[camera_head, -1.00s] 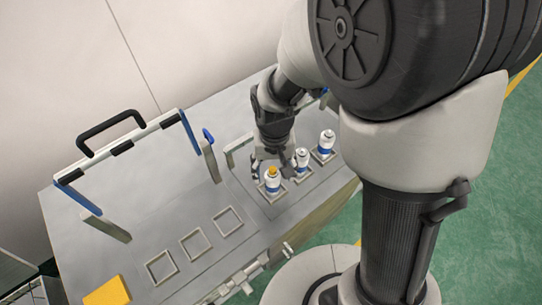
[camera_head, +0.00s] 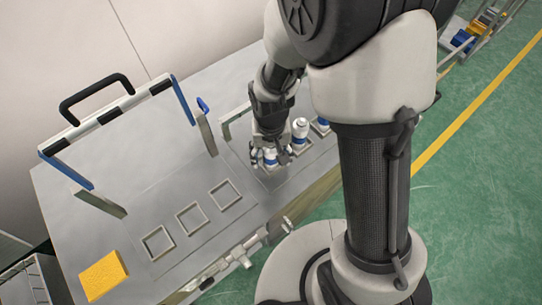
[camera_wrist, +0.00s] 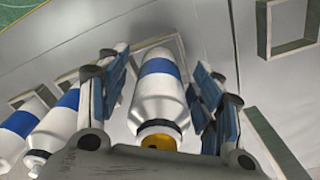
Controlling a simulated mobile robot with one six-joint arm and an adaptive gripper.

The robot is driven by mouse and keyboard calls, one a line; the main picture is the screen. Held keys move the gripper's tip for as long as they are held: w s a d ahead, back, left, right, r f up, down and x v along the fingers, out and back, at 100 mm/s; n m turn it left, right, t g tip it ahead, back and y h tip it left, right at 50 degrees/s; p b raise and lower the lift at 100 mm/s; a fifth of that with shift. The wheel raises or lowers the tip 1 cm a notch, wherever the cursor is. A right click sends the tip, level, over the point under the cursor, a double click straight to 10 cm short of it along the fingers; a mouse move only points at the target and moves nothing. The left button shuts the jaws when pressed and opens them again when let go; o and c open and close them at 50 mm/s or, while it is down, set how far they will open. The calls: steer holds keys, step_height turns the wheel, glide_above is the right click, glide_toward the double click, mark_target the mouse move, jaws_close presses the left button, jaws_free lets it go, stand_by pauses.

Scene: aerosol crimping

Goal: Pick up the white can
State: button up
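A white can with a blue band and a yellow top (camera_wrist: 158,95) stands between the fingers of my gripper (camera_wrist: 160,100) in the wrist view. The fingers are spread on both sides of it, with a narrow gap on the left; contact on the right is hard to tell. In the head view my gripper (camera_head: 268,150) is down around this leftmost can (camera_head: 270,160), hiding much of it. Two more white cans with blue bands stand beside it: a middle can (camera_head: 300,130) and a far can (camera_head: 322,124), partly hidden by my arm.
Several empty square holders (camera_head: 158,243) sit on the grey table to the left. A yellow block (camera_head: 103,275) lies at the table's left corner. A hinged frame with a black handle (camera_head: 95,92) and upright posts stand behind. The table's middle is clear.

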steer(key=c, duration=1.2)
steer(key=shift+r, duration=0.1)
